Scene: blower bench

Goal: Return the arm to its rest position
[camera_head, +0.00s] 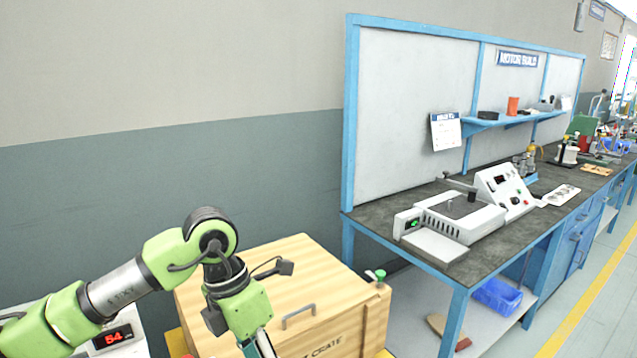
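My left arm, green with grey joints, comes in from the lower left and bends down in front of a wooden crate. My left gripper (262,345) points downward at the bottom edge of the picture. Its fingertips are cut off, so I cannot tell whether it is open, shut or holding anything. My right arm and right gripper are not in view.
The wooden crate (300,262) with a metal handle stands behind my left arm. A scale with a red display (112,337) is at lower left. A blue-framed bench (385,222) with a white machine (460,213) stands right. Floor (600,310) is clear at far right.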

